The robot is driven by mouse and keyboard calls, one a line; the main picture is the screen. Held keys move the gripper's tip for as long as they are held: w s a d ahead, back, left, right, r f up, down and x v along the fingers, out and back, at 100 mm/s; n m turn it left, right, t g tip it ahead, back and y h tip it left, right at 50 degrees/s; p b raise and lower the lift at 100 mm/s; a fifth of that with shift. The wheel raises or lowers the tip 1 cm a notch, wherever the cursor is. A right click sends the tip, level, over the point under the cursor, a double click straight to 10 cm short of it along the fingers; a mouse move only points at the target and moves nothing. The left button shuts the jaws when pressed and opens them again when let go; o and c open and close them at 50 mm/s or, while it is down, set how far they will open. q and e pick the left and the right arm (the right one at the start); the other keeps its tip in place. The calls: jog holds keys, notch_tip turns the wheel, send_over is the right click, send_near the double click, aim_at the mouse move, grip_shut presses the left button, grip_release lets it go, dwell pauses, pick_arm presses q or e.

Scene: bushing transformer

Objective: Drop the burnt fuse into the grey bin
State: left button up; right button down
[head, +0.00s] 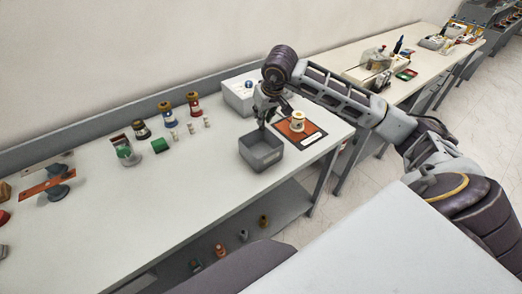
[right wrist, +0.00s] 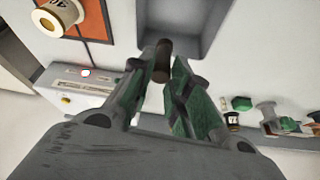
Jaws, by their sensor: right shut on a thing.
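My right gripper (head: 266,122) is above the grey bin (head: 264,161), at its far side. In the right wrist view the two green-padded fingers of the right gripper (right wrist: 167,68) are shut on a short dark brown cylinder, the burnt fuse (right wrist: 162,58). The fuse sticks out past the fingertips, over the edge of the grey bin (right wrist: 188,14). The visible part of the bin's inside looks empty. In the head view the fuse is too small to make out. My left gripper is not in view.
An orange panel (head: 291,129) with a cream-and-gold bushing (head: 297,120) lies right of the bin. A white box (head: 240,95) stands behind. Several small white fuses (head: 191,128) and coloured bushings (head: 167,114) stand to the left. The table front left of the bin is clear.

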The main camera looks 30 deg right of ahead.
aim_at(264, 125)
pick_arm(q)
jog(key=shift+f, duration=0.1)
pick_arm(e)
jog(key=shift+f, duration=0.15)
jog(key=shift+f+b, duration=1.3)
jog(key=shift+f, duration=0.85)
jog(key=shift+f+b, duration=0.3)
jog(key=shift+f, duration=0.45)
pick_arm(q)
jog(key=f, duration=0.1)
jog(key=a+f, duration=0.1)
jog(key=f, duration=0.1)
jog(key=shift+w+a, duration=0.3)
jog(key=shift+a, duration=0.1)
pick_arm(e)
jog(key=c, duration=1.3)
grip_release()
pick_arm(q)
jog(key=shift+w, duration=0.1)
pick_arm(e)
jog(key=shift+o, duration=0.2)
jog(key=shift+r, duration=0.1)
